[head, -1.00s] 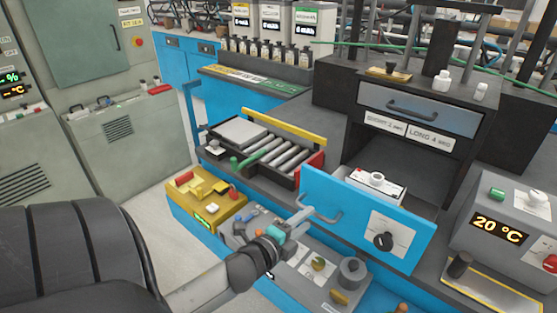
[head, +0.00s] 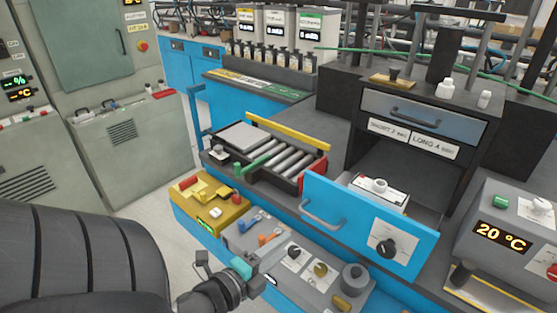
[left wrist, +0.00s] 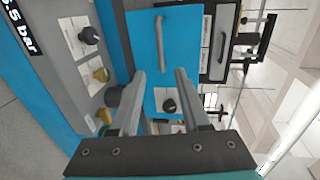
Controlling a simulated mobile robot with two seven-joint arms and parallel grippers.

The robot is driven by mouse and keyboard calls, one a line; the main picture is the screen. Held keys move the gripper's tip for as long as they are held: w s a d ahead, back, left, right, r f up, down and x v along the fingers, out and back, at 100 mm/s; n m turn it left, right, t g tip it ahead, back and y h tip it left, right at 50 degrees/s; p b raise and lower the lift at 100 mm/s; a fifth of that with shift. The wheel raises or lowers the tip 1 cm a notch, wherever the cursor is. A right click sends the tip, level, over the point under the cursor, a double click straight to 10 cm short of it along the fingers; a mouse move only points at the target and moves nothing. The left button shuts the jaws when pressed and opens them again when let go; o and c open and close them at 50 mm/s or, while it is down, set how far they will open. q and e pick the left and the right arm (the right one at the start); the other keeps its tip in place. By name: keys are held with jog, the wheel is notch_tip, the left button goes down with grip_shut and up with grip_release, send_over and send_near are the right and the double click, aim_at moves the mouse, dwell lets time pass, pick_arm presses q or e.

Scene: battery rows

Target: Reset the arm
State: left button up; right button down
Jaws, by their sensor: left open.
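My left gripper (head: 264,272) is in the lower middle of the head view, over the grey control panel (head: 292,262). Its two fingers show apart in the left wrist view (left wrist: 160,80), with nothing between them, so it is open and empty. The blue drawer (head: 350,222) is pulled out, up and to the right of the gripper. Its grey handle (head: 320,214) stands clear of the fingers. The drawer front (left wrist: 190,50) and handle (left wrist: 160,45) also show ahead of the fingertips in the left wrist view. My right gripper is not in view.
A white item (head: 378,188) lies in the open drawer. A yellow box (head: 205,200) and a roller tray (head: 285,160) stand left of the drawer. A grey unit reading 20 °C (head: 503,236) stands at right. Open floor lies at left.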

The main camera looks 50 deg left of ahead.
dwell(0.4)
pick_arm(q)
jog(key=s+d+f+n+g+b, duration=0.1)
jog(key=s+d+f+n+g, duration=0.2)
jog(key=f, duration=1)
jog(key=s+f+n+g+b, duration=0.1)
jog(key=s+f+n+g, duration=0.35)
jog(key=f, duration=0.95)
jog(key=s+d+f+n+g, duration=0.3)
jog(key=s+d+f, duration=0.1)
jog(key=s+f, duration=0.5)
jog(key=s+d+f+n+g+h+b, duration=0.1)
jog(key=s+d+f+n+g, duration=0.3)
jog(key=s+f, duration=0.5)
jog(key=shift+s+d+f+h, duration=0.15)
jog(key=shift+s+d+h, duration=0.15)
jog(key=shift+s+d, duration=0.35)
jog(key=shift+w, duration=0.15)
